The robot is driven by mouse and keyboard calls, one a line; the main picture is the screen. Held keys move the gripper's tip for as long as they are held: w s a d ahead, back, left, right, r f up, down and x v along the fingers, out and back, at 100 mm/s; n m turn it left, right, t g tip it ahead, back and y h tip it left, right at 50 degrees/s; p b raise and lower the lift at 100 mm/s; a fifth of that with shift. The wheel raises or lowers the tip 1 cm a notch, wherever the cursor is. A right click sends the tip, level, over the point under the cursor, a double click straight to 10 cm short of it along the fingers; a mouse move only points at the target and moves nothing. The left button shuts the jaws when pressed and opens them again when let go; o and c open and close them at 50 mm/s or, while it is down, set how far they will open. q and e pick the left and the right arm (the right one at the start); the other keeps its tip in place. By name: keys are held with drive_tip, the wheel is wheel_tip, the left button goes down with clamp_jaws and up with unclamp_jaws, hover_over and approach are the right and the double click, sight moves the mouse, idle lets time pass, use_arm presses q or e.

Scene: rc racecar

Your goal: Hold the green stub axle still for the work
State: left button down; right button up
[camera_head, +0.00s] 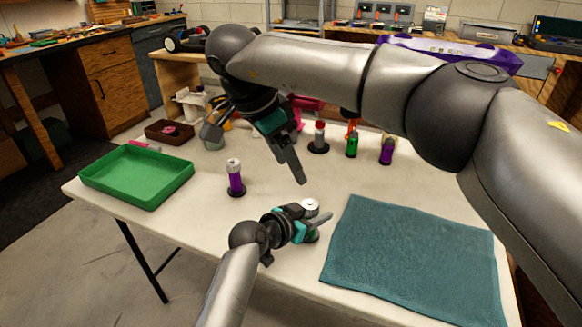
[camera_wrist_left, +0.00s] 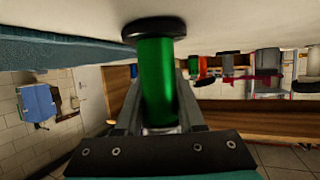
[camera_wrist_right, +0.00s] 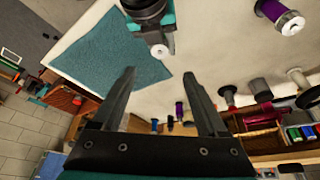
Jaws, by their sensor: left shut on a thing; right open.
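The green stub axle (camera_wrist_left: 157,85) stands upright on the table on its dark round foot. In the head view its pale top (camera_head: 310,205) shows above my left gripper (camera_head: 311,221), and most of its body is hidden. My left gripper is shut on its green body, with one finger on each side in the left wrist view. My right gripper (camera_head: 300,181) is open and empty, above the table behind the axle and apart from it. In the right wrist view the pale top (camera_wrist_right: 160,51) shows beyond the open fingers (camera_wrist_right: 160,74).
A purple stub axle (camera_head: 235,180) stands to the left, near a green tray (camera_head: 130,181). A teal cloth (camera_head: 410,255) lies at the right. Another green axle (camera_head: 352,145) and a purple one (camera_head: 387,153) stand behind.

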sight(310, 203)
drive_tip(key=w+d+g+y, duration=0.2)
drive_tip(key=w+d+y, duration=0.1)
drive_tip(key=d+y, duration=0.15)
drive_tip(key=shift+h, duration=0.45)
wheel_tip(310, 203, down, 11)
drive_tip(key=shift+f, duration=0.2)
clamp_jaws()
idle(0.3)
